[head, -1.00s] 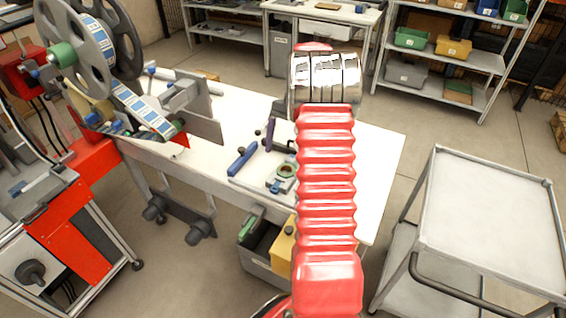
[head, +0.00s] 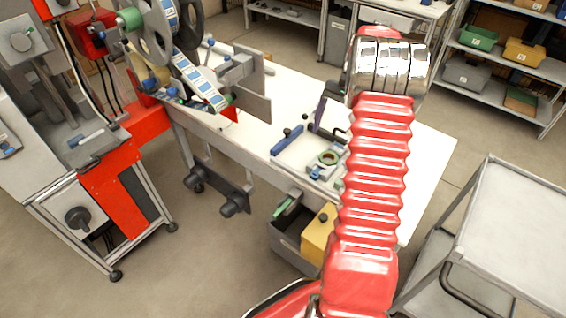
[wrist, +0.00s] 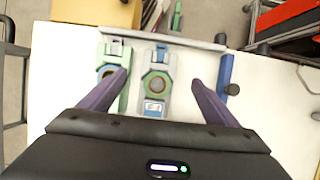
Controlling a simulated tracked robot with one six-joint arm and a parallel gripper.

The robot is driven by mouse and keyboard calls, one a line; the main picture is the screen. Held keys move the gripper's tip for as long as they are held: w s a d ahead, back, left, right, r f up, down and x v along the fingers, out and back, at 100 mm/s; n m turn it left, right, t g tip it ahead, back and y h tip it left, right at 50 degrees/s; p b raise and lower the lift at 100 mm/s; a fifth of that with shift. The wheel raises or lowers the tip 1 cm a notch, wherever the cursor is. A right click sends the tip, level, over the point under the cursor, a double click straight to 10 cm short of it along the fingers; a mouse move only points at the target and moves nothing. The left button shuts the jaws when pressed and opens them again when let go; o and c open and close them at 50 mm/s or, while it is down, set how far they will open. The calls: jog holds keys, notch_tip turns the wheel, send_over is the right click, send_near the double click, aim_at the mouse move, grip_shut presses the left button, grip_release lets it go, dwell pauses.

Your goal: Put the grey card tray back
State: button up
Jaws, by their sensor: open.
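I cannot single out the grey card tray with certainty. In the wrist view, a pale grey-green fixture with a ring (wrist: 156,84) lies on the white table between my fingers, and a similar fixture (wrist: 107,76) lies left of it, partly behind the left finger. The ringed fixture also shows in the head view (head: 328,158), just left of my red arm. My gripper (wrist: 160,78) is open with its purple fingers spread above the table, and nothing is held. In the head view my gripper is mostly hidden behind the arm.
A blue bar (wrist: 225,74) lies right of the fingers. A grey bin (head: 287,238) with a yellow box (head: 318,235) stands below the table edge. A reel machine (head: 150,30) is at left. A grey cart (head: 515,225) is at right. The table's right end is bare.

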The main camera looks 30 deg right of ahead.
jog(key=s+a+r+n+t+h, duration=0.1)
jog(key=a+r+n+h, duration=0.15)
jog(key=a+r, duration=0.6)
jog(key=s+a+r+n+t+h, duration=0.15)
jog(key=a+r+n, duration=0.35)
jog(key=a, duration=0.6)
jog(key=s+a+r+n+t, duration=0.1)
jog(key=s+a+n+t, duration=0.3)
jog(key=s+a, duration=1.1)
jog(key=shift+s+a+r+n+t, duration=0.35)
jog(key=shift+a+n, duration=0.4)
jog(key=shift+n, duration=0.5)
jog(key=shift+w, duration=0.1)
